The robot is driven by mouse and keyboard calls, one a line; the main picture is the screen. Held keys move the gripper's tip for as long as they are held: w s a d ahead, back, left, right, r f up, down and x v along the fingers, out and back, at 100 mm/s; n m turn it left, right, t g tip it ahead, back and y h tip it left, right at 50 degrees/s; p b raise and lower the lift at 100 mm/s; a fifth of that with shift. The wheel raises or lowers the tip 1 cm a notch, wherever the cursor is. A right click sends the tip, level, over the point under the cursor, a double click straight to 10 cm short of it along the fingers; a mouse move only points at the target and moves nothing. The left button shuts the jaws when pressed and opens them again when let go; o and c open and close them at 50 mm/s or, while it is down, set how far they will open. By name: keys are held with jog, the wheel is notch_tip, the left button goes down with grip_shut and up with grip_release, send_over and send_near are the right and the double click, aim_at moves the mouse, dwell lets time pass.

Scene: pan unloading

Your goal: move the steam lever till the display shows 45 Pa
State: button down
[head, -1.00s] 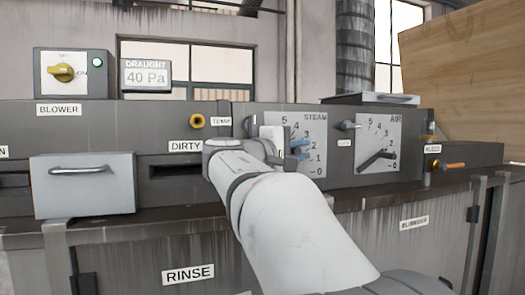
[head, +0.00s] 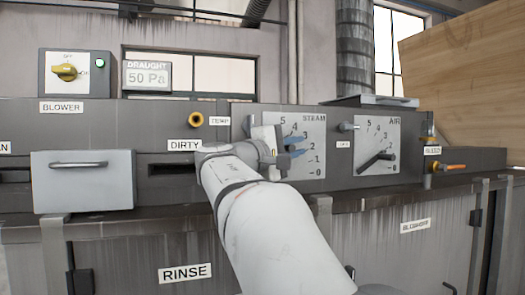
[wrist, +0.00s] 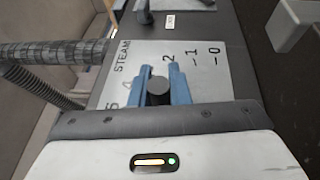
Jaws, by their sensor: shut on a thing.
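The draught display (head: 147,76) on top of the machine at the left reads 50 Pa. The steam panel (head: 303,169) is a pale plate with a scale from 0 to 5. My gripper (head: 294,146) is at this panel with its blue fingers near the 2 and 3 marks. In the wrist view the fingers (wrist: 158,76) are shut on the dark round end of the steam lever (wrist: 158,91). The lever's end sits between the 4 and the 2; the 3 is hidden there. The rest of the lever is hidden behind my gripper.
To the right is the air panel (head: 398,140), its dark lever (head: 376,160) low on the scale. The blower switch box (head: 74,73) with a yellow knob and lit green lamp stands left. A drawer (head: 82,181) juts out at the left front.

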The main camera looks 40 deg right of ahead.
jog(key=c, duration=1.4)
grip_release()
jog(key=shift+d, duration=0.1)
jog(key=shift+o, duration=0.2)
jog(key=shift+a+f, duration=0.15)
jog(key=shift+a, duration=0.1)
jog(key=a+b, duration=0.2)
jog(key=a, duration=0.5)
jog(key=shift+s+a+f+b, duration=0.15)
jog(key=shift+s+f+b, duration=0.2)
jog(key=shift+s+f, duration=0.05)
